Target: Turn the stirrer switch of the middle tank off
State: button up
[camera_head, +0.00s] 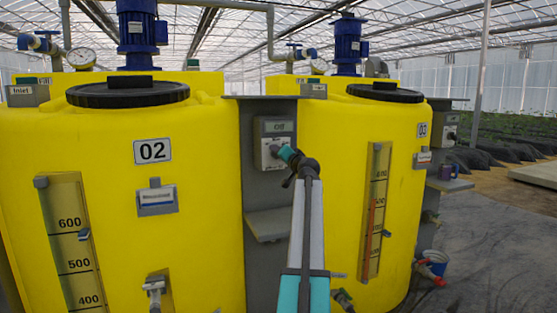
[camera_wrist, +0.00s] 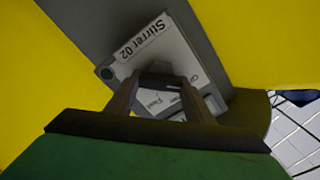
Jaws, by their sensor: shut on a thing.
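The switch box (camera_head: 274,130) is pale grey and is fixed to a grey panel between the yellow tank 02 (camera_head: 205,200) and tank 03 (camera_head: 340,150). My gripper (camera_head: 282,153) is at the lower front of the box. In the wrist view my gripper (camera_wrist: 165,85) has its two fingers closed about the stirrer switch. The switch is mostly hidden by the fingers, so its position cannot be read. Part of the box lettering is covered too.
A grey shelf (camera_head: 268,224) juts out below the box. Gauges with level scales sit on tank 02 (camera_head: 70,240) and tank 03 (camera_head: 376,210). A valve (camera_head: 155,288) sticks out low on tank 02. Open floor (camera_head: 480,240) lies at the right.

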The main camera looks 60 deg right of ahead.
jog(key=shift+d+r, duration=0.1)
jog(key=shift+r, duration=0.15)
jog(key=o, duration=1)
jog(key=shift+o, duration=0.2)
jog(key=shift+f, duration=0.15)
jog(key=p+v, duration=0.2)
jog(key=v, duration=1.2)
jog(key=shift+p, duration=0.3)
